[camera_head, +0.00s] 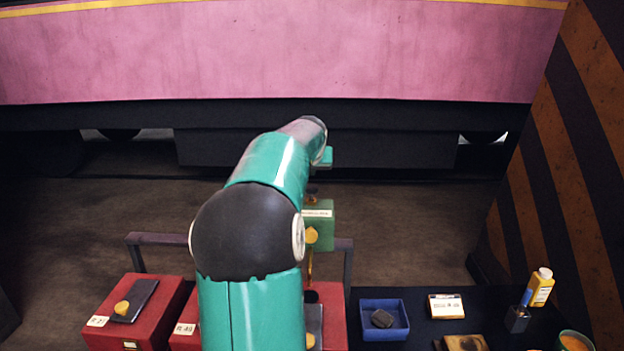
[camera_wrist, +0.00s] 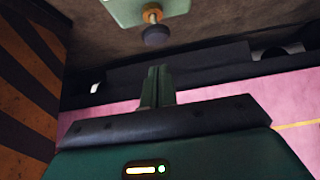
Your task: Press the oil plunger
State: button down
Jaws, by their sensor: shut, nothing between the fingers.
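A green oil box (camera_head: 322,228) with a white label and a yellow round disc stands past my arm in the head view, partly hidden by it. A brass spout runs down from it. The oil plunger (camera_wrist: 155,30) shows in the wrist view as a dark round knob on a brass stem, at the green box's edge. In the head view only a small dark and brass part of it (camera_head: 311,191) shows beside my arm. My gripper (camera_wrist: 157,72) is shut and empty, its fingertips apart from the knob in the picture. In the head view my arm mostly hides the gripper.
Red boxes (camera_head: 168,296) stand at the front left. On the dark bench are a blue tray (camera_head: 370,332) with a dark lump, a label card (camera_head: 446,306) and a yellow bottle (camera_head: 541,287). A striped wall (camera_head: 580,170) bounds the right, a pink vehicle side (camera_head: 280,50) the back.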

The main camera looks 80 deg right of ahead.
jog(key=v, duration=0.5)
jog(key=shift+a+r, duration=0.1)
dwell(0.5)
